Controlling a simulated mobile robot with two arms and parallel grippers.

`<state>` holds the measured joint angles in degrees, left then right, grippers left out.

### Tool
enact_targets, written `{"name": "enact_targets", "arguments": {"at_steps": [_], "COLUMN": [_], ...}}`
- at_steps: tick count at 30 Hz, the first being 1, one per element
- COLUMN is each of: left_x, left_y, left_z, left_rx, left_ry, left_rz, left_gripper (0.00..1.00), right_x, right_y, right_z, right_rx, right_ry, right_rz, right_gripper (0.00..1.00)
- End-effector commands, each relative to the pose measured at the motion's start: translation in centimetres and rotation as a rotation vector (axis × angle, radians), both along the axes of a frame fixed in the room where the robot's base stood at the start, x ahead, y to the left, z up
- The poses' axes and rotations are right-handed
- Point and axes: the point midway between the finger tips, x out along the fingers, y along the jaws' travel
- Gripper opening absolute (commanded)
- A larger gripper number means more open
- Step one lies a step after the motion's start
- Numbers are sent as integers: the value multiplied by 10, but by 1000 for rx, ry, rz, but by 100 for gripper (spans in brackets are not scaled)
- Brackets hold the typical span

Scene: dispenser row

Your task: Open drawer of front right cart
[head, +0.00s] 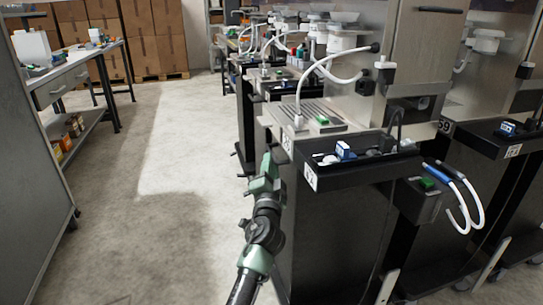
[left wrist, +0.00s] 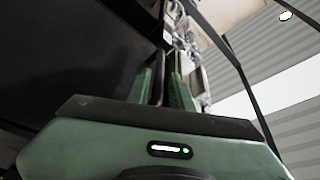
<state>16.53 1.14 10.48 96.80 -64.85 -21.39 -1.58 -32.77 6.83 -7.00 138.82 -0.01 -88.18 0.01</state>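The nearest cart (head: 335,235) has a black body and a steel top, and stands right of the aisle. Another black cart (head: 510,190) stands to its right. My left gripper (head: 268,160) is at the left edge of the nearest cart, below its steel top. In the left wrist view, the two green fingers (left wrist: 163,90) are apart, with a dark bar (left wrist: 158,78) between them that looks like a handle. I cannot see a firm grip on it. No open drawer shows. My right gripper is out of view.
A black tray (head: 360,168) juts from the nearest cart, with blue-and-white hoses (head: 460,190) beside it. More carts (head: 265,85) stand behind. A table (head: 75,65) and a grey panel (head: 35,170) are on the left. The concrete aisle (head: 150,190) is clear.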

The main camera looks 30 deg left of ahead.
Motion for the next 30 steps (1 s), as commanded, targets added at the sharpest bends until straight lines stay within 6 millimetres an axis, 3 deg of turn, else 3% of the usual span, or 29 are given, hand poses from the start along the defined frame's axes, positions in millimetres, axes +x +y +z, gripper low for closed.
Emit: {"name": "enact_targets", "arguments": {"at_steps": [9,19,20,22,30], "left_x": [37,41,41,41,41], "left_y": [22,24,24,24,24], "left_z": [8,9,9,9,9], "left_rx": [0,-2,-2,-2,-2], "left_ry": [1,1,1,1,1], "left_rz": [-1,-1,-1,-1,-1], "left_gripper": [22,22,19,0,0], "right_x": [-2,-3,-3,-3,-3], "right_y": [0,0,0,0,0], "right_z": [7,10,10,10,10], "right_rx": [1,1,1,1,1], "right_ry": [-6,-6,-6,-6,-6], "right_rz": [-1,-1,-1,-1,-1], "right_gripper": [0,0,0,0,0]}}
